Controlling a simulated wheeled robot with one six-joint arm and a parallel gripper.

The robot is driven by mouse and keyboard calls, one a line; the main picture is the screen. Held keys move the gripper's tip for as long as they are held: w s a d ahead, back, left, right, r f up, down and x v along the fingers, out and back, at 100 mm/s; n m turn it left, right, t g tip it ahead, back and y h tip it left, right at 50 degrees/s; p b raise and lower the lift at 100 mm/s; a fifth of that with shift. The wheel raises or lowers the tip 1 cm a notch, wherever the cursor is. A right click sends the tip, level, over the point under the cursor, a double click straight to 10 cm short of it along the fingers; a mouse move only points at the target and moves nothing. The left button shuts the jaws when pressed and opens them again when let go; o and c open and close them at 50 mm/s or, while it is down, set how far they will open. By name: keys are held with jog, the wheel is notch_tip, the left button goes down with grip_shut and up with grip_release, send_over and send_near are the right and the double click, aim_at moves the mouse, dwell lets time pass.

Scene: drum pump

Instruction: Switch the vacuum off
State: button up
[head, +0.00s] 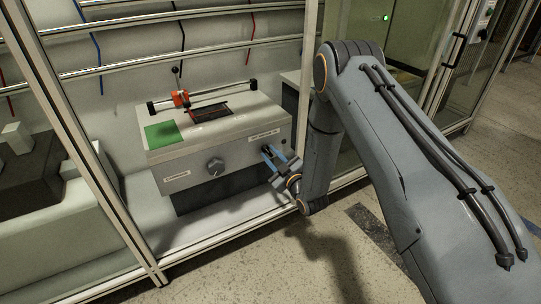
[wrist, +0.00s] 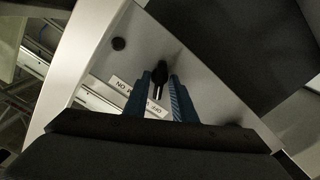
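The vacuum switch is a small black lever (wrist: 160,73) on the front panel of the light grey machine (head: 243,155). A white label (wrist: 136,88) with OFF and ON lettering sits beside it, partly hidden by a finger in the wrist view. My gripper (wrist: 161,82) points at the panel, its two blue fingers parted with the lever in line with the gap between them. I cannot tell whether either finger touches it. In the head view my gripper (head: 271,156) is at the panel's right end and hides the lever.
A dark round knob (head: 215,167) sits left of my gripper on the same panel. A green pad (head: 162,134) and a red-and-black carriage on a rail (head: 182,98) are on top. A frame post (head: 304,75) stands close to my arm.

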jog(key=shift+o, duration=0.2)
jog(key=p+v, duration=0.1)
jog(key=v, duration=0.6)
jog(key=shift+s+d+p, duration=0.25)
jog(key=shift+s+p, duration=0.1)
jog(key=shift+p, duration=0.05)
